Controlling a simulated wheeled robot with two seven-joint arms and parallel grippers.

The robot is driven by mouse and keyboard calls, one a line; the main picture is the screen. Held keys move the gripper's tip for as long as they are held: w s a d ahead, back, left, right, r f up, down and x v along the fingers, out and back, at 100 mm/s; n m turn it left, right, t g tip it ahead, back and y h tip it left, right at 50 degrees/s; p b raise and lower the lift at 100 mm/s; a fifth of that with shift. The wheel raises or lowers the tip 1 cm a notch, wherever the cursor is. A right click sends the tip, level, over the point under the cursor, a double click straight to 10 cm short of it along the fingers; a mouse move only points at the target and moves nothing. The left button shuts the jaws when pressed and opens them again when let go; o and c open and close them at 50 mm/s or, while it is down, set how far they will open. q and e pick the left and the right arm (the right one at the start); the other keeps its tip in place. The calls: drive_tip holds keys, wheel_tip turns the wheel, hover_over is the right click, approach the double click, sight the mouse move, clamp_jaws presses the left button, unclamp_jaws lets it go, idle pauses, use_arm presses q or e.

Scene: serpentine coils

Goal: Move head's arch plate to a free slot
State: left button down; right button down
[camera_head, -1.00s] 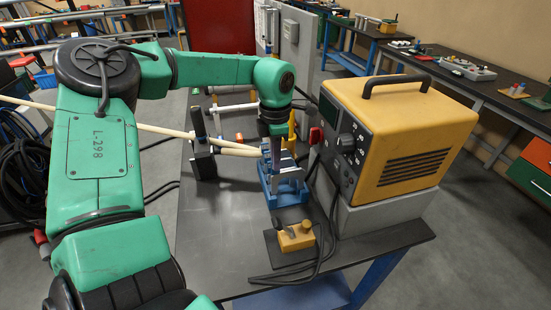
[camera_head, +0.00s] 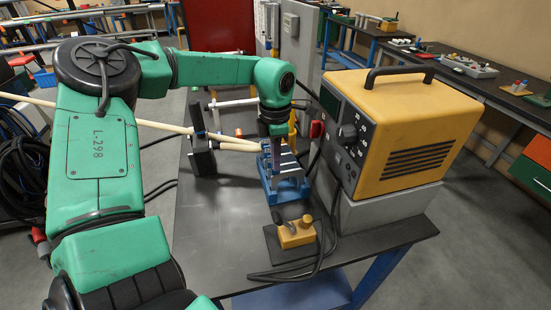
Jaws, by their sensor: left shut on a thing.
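My left gripper (camera_head: 275,146) points down over a small blue fixture (camera_head: 287,192) on the dark bench. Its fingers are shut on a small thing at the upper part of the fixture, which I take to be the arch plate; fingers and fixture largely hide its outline. Pale grey plate-like parts (camera_head: 287,160) show beside the fingers. I cannot tell which slot the held piece is in or over. Pale tubes (camera_head: 235,146) run from the left through a dark upright stand (camera_head: 200,150) and end close to the gripper. My right gripper is not in view.
A yellow power unit (camera_head: 400,130) on a grey block stands close to the right. A yellow block (camera_head: 296,232) with a knob lies on a dark pad in front, with black cables (camera_head: 325,250) beside it. The bench's left front (camera_head: 215,225) is clear.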

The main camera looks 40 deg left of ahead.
use_arm(q)
drive_tip(key=shift+f+b, duration=0.8)
drive_tip(key=shift+s, duration=0.1)
drive_tip(key=c, duration=0.9)
unclamp_jaws()
wheel_tip(320, 180, up, 15)
drive_tip(key=b, duration=0.1)
drive_tip(key=shift+f, duration=0.2)
